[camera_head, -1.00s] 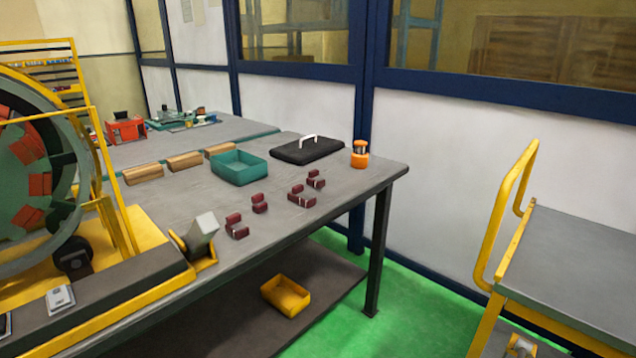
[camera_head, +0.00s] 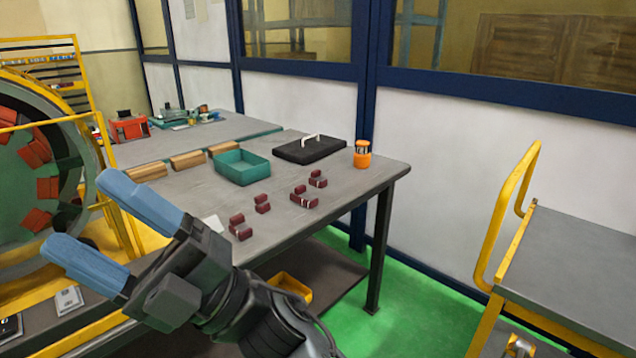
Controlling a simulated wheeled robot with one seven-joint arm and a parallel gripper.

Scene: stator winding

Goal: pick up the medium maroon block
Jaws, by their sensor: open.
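Several maroon blocks stand in small groups on the grey workbench (camera_head: 270,228). One group (camera_head: 240,229) is nearest my gripper, a single upright piece (camera_head: 262,204) is behind it, a wider group (camera_head: 304,198) is to the right, and another (camera_head: 318,180) is at the back right. Some carry pale bands. I cannot tell which one is the medium block. My gripper (camera_head: 100,222) has two blue fingers, spread wide apart and empty. It is in the lower left, in front of the bench and left of the blocks.
A teal tray (camera_head: 243,168), a black case with a white handle (camera_head: 309,149) and an orange container (camera_head: 362,155) stand behind the blocks. Wooden pieces (camera_head: 187,160) lie at the left. A yellow bin (camera_head: 290,286) sits on the lower shelf. A yellow-railed cart (camera_head: 580,260) is right.

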